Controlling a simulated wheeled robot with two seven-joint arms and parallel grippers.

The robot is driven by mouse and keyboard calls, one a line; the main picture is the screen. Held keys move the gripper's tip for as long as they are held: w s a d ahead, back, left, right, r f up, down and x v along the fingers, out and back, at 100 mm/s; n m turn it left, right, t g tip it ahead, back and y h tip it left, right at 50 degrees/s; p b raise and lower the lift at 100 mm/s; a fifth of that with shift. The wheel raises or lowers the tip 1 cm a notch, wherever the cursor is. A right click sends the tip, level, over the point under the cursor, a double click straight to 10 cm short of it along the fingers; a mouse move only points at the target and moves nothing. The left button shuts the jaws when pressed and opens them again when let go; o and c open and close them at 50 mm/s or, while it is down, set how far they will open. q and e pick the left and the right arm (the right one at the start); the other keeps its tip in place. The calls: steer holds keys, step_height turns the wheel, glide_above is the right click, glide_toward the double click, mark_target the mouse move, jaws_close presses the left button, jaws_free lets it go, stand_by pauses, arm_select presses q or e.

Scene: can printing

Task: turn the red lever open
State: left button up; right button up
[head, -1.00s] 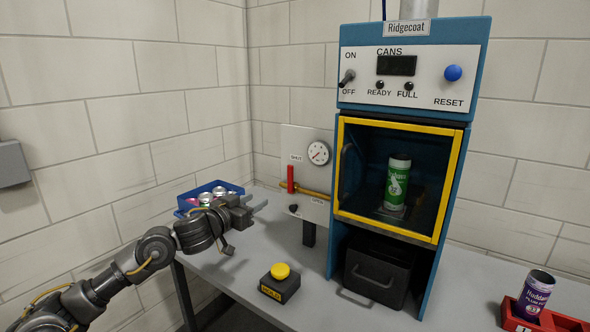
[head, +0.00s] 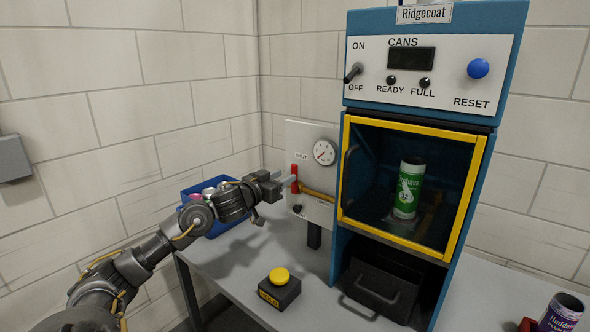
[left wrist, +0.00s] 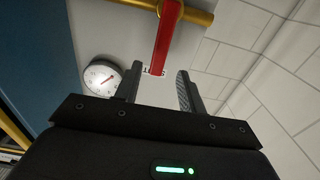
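The red lever (head: 294,172) stands upright on a brass pipe (head: 318,194) on the white panel, its free end by the SHUT label. My left gripper (head: 289,182) is at the lever, coming from the left. In the left wrist view the red lever (left wrist: 166,38) reaches down from the pipe (left wrist: 192,13), its end between the tips of my left gripper (left wrist: 158,70). The fingers are apart, with gaps showing beside the lever. Contact cannot be told. My right gripper is not in view.
A round gauge (head: 325,152) is beside the lever. The blue machine (head: 335,245) with a green can (head: 408,188) stands to the right. A blue crate (head: 188,184) of cans is behind my left arm. A yellow button (head: 279,275) sits on the grey table (head: 240,268).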

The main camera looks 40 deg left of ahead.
mark_target(293, 172)
arm_select(q)
steer(key=w+p, duration=0.1)
steer(key=w, duration=0.3)
steer(key=shift+w+r, duration=0.1)
steer(key=shift+r, duration=0.1)
steer(key=shift+w+d+f, duration=0.1)
steer(key=shift+w+f, duration=0.05)
steer(key=shift+w, duration=0.7)
jaws_close()
